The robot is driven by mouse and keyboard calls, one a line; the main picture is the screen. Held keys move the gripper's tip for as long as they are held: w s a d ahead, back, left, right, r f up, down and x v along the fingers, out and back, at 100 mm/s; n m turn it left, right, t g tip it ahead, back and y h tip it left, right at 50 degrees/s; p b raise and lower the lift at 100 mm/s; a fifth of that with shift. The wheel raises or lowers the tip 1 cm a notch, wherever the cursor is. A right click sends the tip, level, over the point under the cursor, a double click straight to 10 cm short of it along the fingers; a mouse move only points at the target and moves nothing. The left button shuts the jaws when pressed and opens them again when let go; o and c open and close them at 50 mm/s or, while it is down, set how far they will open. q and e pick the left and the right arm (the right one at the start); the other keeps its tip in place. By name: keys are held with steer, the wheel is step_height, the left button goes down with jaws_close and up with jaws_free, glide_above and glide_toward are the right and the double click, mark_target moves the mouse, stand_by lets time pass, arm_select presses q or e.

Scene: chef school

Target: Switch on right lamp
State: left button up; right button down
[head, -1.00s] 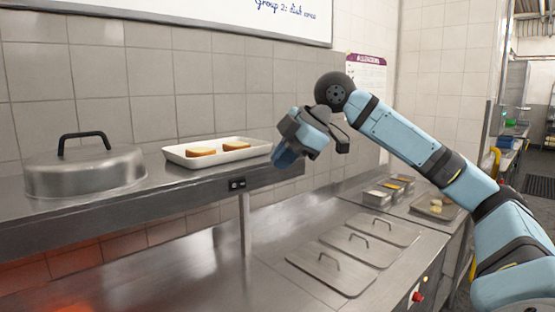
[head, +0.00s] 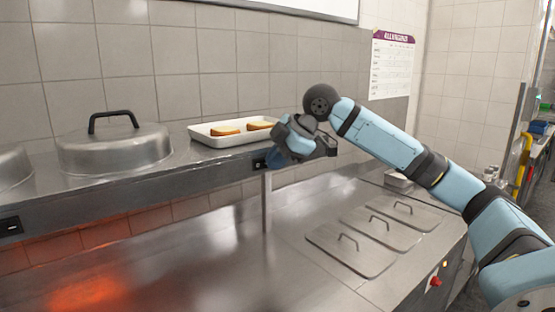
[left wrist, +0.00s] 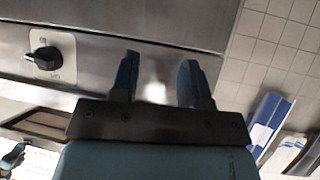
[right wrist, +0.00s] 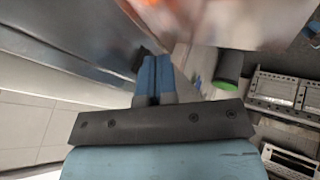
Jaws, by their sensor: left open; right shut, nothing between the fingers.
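A small black switch (head: 260,163) sits on the front edge of the steel shelf, near its right end, and my right gripper partly covers it. A second black switch (head: 10,226) is on the same edge at the far left. My right gripper (head: 275,159) is shut and empty, its blue fingertips just right of the near switch; I cannot tell if they touch it. In the right wrist view the shut fingers (right wrist: 155,75) point at a small dark part by a steel edge. My left gripper (left wrist: 158,80) shows only in its wrist view, open and empty, beside a black knob (left wrist: 43,58).
On the shelf (head: 190,175) stand a white tray (head: 205,138) with bread slices and a domed lid (head: 115,150). A post (head: 267,205) stands below the shelf. An orange glow (head: 90,290) lies on the counter at lower left. Lidded pans (head: 350,250) are at right.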

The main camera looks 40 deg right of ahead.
steer(key=a+n+p, duration=0.1)
steer(key=p, duration=0.4)
steer(key=shift+w+r+y, duration=0.1)
steer(key=shift+w+y, duration=0.2)
steer(key=shift+w, duration=0.05)
stand_by(0.6)
